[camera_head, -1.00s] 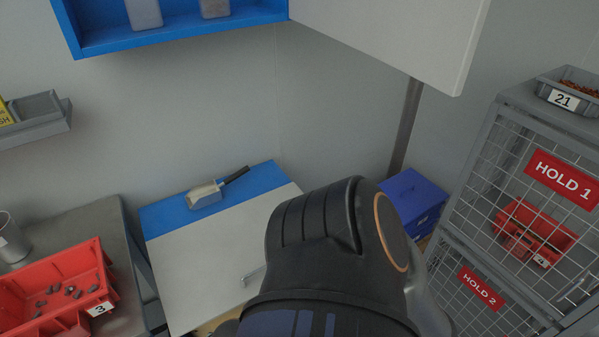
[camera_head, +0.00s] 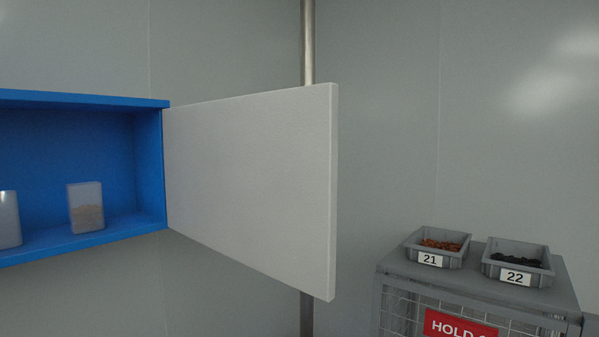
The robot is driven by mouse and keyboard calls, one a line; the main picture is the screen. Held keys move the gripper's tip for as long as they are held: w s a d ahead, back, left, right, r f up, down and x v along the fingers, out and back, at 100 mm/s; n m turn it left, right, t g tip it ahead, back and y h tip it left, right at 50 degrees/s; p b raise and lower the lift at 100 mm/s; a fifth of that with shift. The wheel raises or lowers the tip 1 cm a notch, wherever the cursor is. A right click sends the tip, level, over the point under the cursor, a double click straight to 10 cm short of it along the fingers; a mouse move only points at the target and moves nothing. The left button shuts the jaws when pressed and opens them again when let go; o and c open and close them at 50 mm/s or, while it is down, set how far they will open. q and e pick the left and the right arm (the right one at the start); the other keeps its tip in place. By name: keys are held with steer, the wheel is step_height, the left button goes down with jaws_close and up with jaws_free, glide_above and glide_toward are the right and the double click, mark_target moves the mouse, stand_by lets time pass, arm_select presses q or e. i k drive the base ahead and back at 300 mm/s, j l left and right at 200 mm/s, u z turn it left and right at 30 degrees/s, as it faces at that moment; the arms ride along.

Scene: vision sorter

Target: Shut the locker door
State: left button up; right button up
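The locker is a blue wall cabinet (camera_head: 147,165) at the left of the head view, cut off by the picture's left edge. Its white door (camera_head: 250,180) stands wide open, hinged at the cabinet's right side and swung out to the right. The door's free edge (camera_head: 332,190) is near the middle of the picture. A clear container with tan contents (camera_head: 88,212) stands on the cabinet floor. A second pale container (camera_head: 9,220) is at the left edge. Neither of my grippers is in view.
A metal pole (camera_head: 308,45) runs vertically behind the door. At the lower right a grey mesh cage (camera_head: 470,287) with a red HOLD sign (camera_head: 455,325) carries grey bins labelled 21 (camera_head: 430,260) and 22 (camera_head: 515,277). The space before the door looks clear.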

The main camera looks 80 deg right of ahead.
mark_target(252, 178)
steer(key=l+z, duration=0.25)
steer(key=z, duration=0.15)
steer(key=l+z, duration=0.4)
steer(key=i+l, duration=0.1)
steer(key=l, duration=0.35)
steer(key=i+l, duration=0.1)
steer(key=l, duration=0.8)
steer(key=i, duration=0.05)
